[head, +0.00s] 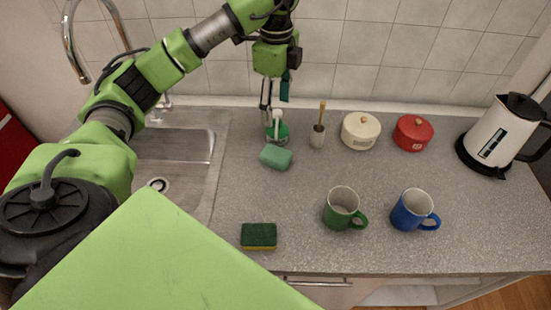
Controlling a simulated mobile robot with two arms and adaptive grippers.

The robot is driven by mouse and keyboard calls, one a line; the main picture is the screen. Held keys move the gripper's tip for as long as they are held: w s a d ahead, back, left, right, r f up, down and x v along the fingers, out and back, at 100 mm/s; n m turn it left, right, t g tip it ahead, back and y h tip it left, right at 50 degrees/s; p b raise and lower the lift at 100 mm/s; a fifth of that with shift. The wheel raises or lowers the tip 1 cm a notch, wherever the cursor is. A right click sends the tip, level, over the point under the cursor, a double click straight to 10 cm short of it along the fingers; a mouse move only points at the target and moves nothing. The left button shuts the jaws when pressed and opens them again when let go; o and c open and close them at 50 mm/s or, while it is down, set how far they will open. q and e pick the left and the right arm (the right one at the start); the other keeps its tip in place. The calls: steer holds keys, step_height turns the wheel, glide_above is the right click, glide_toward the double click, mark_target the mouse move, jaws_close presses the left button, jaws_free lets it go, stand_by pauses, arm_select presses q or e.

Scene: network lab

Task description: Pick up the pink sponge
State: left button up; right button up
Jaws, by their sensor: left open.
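No pink sponge shows in the head view. A plain green sponge (276,157) lies on the grey counter beside the sink. A second sponge (259,236), dark green on top with a yellow underside, lies near the counter's front edge. My left gripper (275,101) points down near the back wall, behind the plain green sponge. It is open, with its fingers just above or behind a white item with a green base (279,129); I cannot tell whether they touch. My right gripper is not in view.
A steel sink (190,146) is at the left. A brush in a holder (318,136), a cream pot (360,132), a red pot (412,134) and a kettle (498,137) stand at the back. A green mug (341,208) and a blue mug (411,211) stand nearer the front.

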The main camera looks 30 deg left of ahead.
arm_select(q)
steer(key=b, duration=0.4)
glide_above(277, 154)
step_height(277, 154, down, 6)
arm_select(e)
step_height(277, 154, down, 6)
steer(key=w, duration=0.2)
arm_select(q)
step_height(277, 154, down, 8)
steer(key=shift+s+f+p, duration=0.15)
steer(key=shift+f+p, duration=0.05)
steer(key=shift+p, duration=0.65)
step_height(277, 154, down, 4)
steer(key=shift+f+p, duration=0.1)
steer(key=shift+p, duration=1.1)
steer(key=shift+f, duration=0.5)
steer(key=c, duration=0.8)
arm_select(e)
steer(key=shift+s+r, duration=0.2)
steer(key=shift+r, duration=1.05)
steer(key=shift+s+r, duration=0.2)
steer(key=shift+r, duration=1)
